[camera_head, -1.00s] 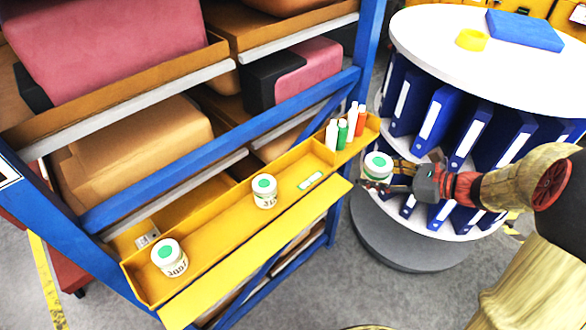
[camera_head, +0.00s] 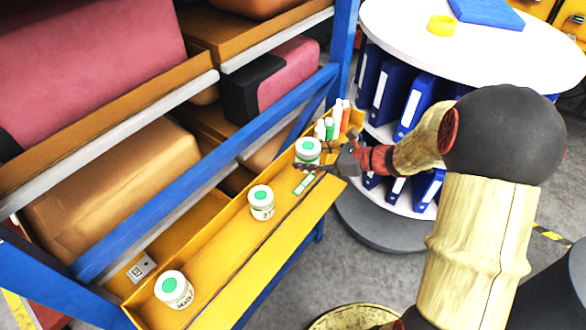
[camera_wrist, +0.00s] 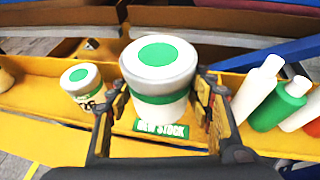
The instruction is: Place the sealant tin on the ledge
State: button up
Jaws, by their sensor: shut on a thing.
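The sealant tin, a white tin with a green dot on its lid and a green band (camera_head: 308,150), is held in my gripper (camera_head: 318,166) over the right part of the yellow ledge (camera_head: 215,262). In the wrist view the tin (camera_wrist: 160,75) stands upright between both fingers of my gripper (camera_wrist: 163,112). A green label strip (camera_head: 303,184) lies on the ledge just in front of and below the tin; in the wrist view it reads "NEW STOCK" (camera_wrist: 161,131). I cannot tell whether the tin's base touches the ledge.
Two similar tins stand on the ledge, one mid-ledge (camera_head: 261,202) and one at the left end (camera_head: 174,290). Several white, green and orange bottles (camera_head: 336,122) stand at the right end, close to my gripper. A blue rack post (camera_head: 344,50) rises behind. A round binder carousel (camera_head: 390,225) stands to the right.

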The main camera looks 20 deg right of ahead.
jog(key=w+a+f, duration=0.2)
jog(key=f, duration=0.1)
jog(key=w+f, duration=0.1)
jog(key=f, duration=0.1)
jog(key=shift+a+f, duration=0.15)
jog(key=shift+a, duration=0.25)
jog(key=f, duration=0.2)
jog(key=f+p, duration=0.1)
jog(key=shift+w+a+f, duration=0.15)
jog(key=shift+w, duration=0.1)
jog(key=shift+f, duration=0.1)
jog(key=shift+f, duration=0.1)
jog(key=shift+f, duration=0.15)
jog(key=o, duration=1.3)
jog(key=shift+o, duration=0.5)
